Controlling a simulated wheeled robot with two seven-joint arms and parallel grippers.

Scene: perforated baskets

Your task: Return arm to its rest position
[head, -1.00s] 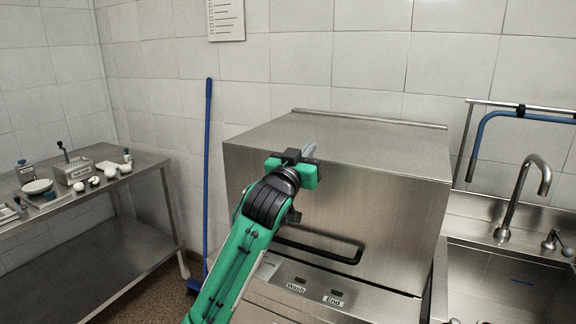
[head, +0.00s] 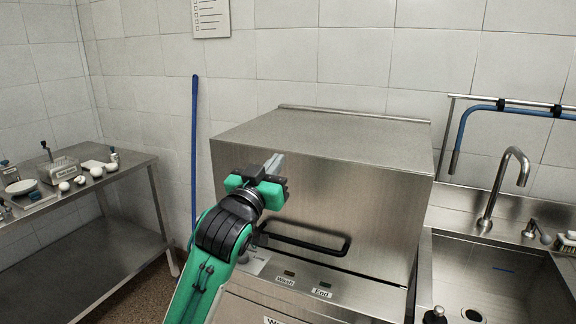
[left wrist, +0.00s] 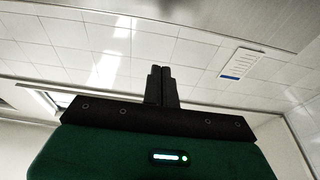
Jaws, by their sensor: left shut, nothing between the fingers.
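My left arm, green and black, reaches up from the bottom of the head view. Its left gripper (head: 274,163) is in front of the upper front of the steel dishwasher hood (head: 340,185), above the black bar handle (head: 305,243). The fingers are together and hold nothing. In the left wrist view the two dark fingers (left wrist: 161,85) stand side by side, touching, with tiled wall and a posted sheet (left wrist: 239,64) behind them. My right gripper is out of view.
A steel table (head: 100,196) with a scale and several small white items stands at the left. A blue pole (head: 194,150) leans on the tiled wall. At the right is a steel sink (head: 490,275) with a tall faucet (head: 508,185) and a blue hose.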

